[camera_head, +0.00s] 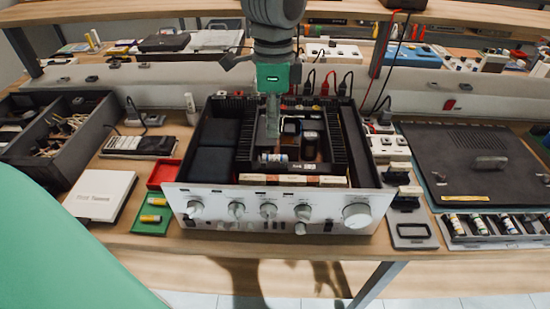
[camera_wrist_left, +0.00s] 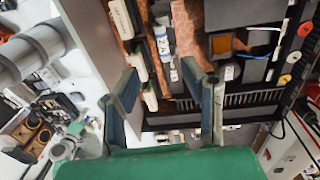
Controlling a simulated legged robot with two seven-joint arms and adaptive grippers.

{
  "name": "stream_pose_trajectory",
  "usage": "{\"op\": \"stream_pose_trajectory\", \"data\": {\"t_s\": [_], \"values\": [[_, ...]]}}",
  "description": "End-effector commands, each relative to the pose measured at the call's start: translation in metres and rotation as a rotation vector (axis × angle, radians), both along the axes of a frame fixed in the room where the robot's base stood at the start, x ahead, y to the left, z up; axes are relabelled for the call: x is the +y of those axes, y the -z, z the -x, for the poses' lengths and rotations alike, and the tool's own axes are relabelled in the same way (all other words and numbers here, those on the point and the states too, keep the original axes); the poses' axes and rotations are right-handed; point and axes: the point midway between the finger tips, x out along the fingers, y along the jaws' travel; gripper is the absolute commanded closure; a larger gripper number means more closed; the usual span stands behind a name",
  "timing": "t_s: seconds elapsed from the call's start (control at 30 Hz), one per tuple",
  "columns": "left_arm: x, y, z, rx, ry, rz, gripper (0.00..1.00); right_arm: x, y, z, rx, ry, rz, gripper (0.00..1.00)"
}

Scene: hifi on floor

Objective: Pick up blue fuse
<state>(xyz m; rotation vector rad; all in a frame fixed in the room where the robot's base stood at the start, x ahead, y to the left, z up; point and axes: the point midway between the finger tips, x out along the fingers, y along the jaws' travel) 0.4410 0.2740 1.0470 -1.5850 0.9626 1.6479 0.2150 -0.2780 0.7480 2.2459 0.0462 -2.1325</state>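The open hifi amplifier (camera_head: 270,213) stands on the table with its silver front facing me. A small white-and-blue cylinder, which looks like the blue fuse (camera_head: 273,157), lies inside it near the front; it also shows in the left wrist view (camera_wrist_left: 162,42). My left gripper (camera_head: 272,108) reaches down over the amplifier's interior. In the left wrist view its two fingers (camera_wrist_left: 160,68) are spread with nothing between them, and the fuse appears just beyond the fingertips, apart from them. My right gripper is not in view.
A green tray (camera_head: 137,227) with two yellow cylinders and a red tray (camera_head: 160,172) are left of the amplifier. A rack (camera_head: 460,239) with several cylinders is at the right, before a dark panel (camera_head: 450,145). The amplifier's walls and black fins surround the interior.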

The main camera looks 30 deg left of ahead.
Motion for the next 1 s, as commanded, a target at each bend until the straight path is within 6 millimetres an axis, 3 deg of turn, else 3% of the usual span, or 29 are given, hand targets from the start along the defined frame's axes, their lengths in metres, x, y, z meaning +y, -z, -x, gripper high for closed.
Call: {"op": "stream_pose_trajectory", "data": {"t_s": [0.1, 0.37, 0.6, 0.93, 0.97, 1.0], "values": [[0.002, 0.022, 0.001, 0.004, 0.000, 0.001, 0.63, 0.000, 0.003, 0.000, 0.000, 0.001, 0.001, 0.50], [0.009, 0.044, 0.003, 0.002, -0.001, 0.010, 0.63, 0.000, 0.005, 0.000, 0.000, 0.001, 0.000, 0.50], [0.004, 0.079, 0.003, 0.005, 0.000, 0.004, 0.63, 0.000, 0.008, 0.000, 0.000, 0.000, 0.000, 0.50], [0.001, 0.085, 0.004, -0.001, -0.001, 0.002, 0.63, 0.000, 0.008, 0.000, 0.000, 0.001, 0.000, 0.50], [0.001, 0.085, 0.004, 0.000, -0.001, 0.002, 0.70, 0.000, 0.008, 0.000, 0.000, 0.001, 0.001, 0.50], [0.003, 0.086, 0.004, -0.001, -0.001, 0.003, 0.84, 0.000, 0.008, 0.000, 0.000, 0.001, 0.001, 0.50]]}}
